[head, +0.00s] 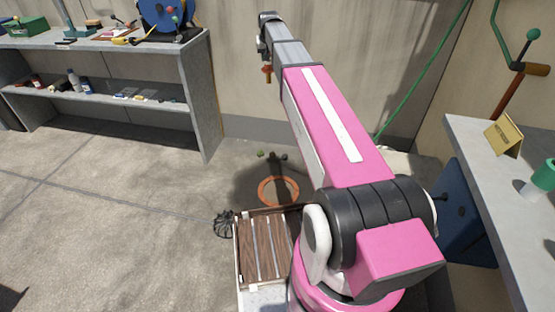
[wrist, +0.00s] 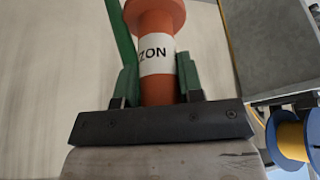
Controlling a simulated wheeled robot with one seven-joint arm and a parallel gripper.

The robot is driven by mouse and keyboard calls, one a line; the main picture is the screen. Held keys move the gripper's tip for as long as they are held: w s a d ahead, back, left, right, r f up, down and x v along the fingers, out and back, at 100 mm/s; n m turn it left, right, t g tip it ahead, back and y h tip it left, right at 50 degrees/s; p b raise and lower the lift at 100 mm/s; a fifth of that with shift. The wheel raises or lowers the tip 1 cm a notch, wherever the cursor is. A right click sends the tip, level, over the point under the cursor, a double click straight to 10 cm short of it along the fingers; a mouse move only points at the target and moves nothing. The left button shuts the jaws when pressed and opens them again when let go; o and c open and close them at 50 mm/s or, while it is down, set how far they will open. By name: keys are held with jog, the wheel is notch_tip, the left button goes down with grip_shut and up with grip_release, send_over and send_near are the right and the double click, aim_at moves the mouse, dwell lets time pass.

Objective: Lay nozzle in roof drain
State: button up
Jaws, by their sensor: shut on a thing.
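An orange nozzle (wrist: 157,88) with a white label reading "ZON" sits between the green fingers of my gripper (wrist: 160,78) in the wrist view. The fingers are closed on its sides. In the head view the orange nozzle (head: 267,72) shows small below the far end of my arm, high in front of the back wall. An orange ring (head: 278,191) lies on the concrete floor and looks like the rim of the roof drain. It is well below and nearer than the nozzle. Its inside is partly in shadow.
A black domed grate (head: 224,224) and a slatted wooden crate (head: 243,240) are near the ring. A grey shelf unit (head: 185,48) stands at the left, a bench (head: 490,165) at the right. A green hose (head: 425,75) hangs along the wall. Open floor lies left.

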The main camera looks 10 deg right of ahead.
notch_tip(320, 180, down, 16)
jog(key=w+a+f, duration=0.1)
jog(key=a, duration=0.2)
jog(key=s+a+f, duration=0.1)
jog(key=s+f, duration=0.3)
jog(key=f, duration=1)
jog(key=s+a+f, duration=0.2)
jog(key=s+f, duration=0.2)
jog(key=f, duration=1)
jog(key=s+a+f, duration=0.1)
jog(key=s+f, duration=0.3)
jog(key=f, duration=1)
jog(key=w+d+f, duration=0.3)
jog(key=d+f, duration=0.7)
jog(key=f, duration=0.1)
jog(key=shift+w+d+f, duration=0.15)
jog(key=shift+w+d, duration=0.05)
jog(key=shift+w, duration=0.1)
jog(key=shift+f, duration=0.15)
jog(key=o, duration=1)
